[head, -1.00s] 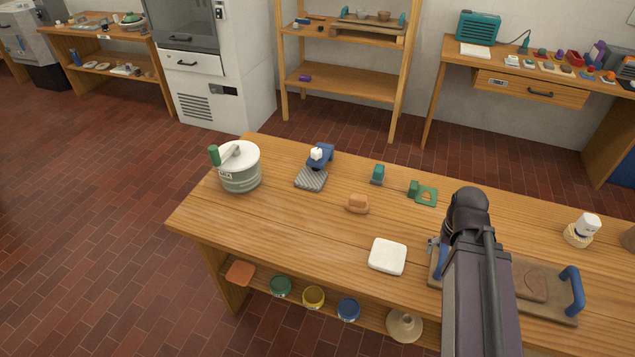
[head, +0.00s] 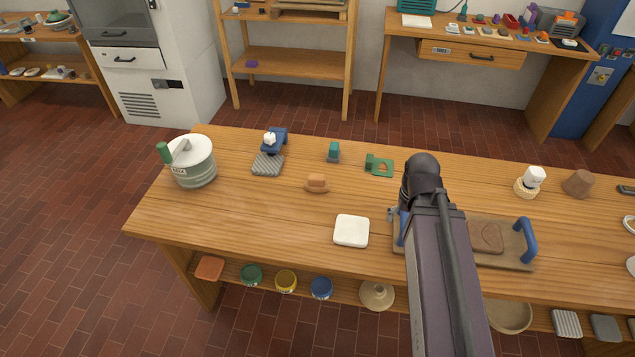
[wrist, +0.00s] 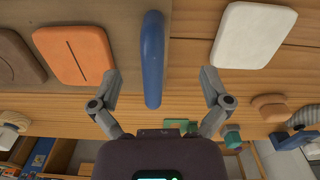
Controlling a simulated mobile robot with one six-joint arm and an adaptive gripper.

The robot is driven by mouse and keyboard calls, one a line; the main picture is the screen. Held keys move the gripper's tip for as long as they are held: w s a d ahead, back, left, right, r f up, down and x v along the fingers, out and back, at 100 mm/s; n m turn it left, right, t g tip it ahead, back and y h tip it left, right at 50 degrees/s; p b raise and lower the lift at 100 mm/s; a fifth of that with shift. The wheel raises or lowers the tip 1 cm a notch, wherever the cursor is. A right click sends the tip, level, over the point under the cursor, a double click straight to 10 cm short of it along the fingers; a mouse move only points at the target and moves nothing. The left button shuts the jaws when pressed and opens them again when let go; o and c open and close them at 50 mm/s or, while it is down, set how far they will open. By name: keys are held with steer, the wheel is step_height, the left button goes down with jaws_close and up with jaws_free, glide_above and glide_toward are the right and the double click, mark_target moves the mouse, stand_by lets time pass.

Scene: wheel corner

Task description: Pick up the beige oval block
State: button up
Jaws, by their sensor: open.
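A small tan rounded block (head: 317,186) lies on the bench left of my arm, with a smaller tan piece on top; it best fits the beige oval block. In the wrist view the tan block (wrist: 268,110) is at the right, beyond the right finger and apart from it. My gripper (wrist: 161,85) is open, its fingers wide apart. A blue handle (wrist: 152,45) shows between them; I cannot tell how far below it is.
A white square slab (head: 351,231) lies in front of the tan block. A board with blue handles (head: 527,240) lies under and right of my arm. Behind the block are a green-teal piece (head: 333,152) and a grey ribbed pad (head: 268,164). Bare wood lies left of the block.

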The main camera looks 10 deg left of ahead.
steer(key=w+a+r+p, duration=0.4)
steer(key=w+a, duration=0.7)
step_height(320, 180, up, 4)
steer(key=f+p, duration=0.1)
steer(key=p, duration=0.3)
glide_above(316, 176)
steer(key=shift+r, duration=0.25)
steer(key=shift+f+b, duration=0.1)
steer(key=shift+b, duration=0.25)
step_height(316, 176, down, 8)
steer(key=b, duration=0.8)
steer(key=shift+f, duration=0.25)
steer(key=shift+f+b, duration=0.1)
steer(key=shift+b, duration=0.2)
steer(key=shift+f+b, duration=2.5)
steer(key=c, duration=1)
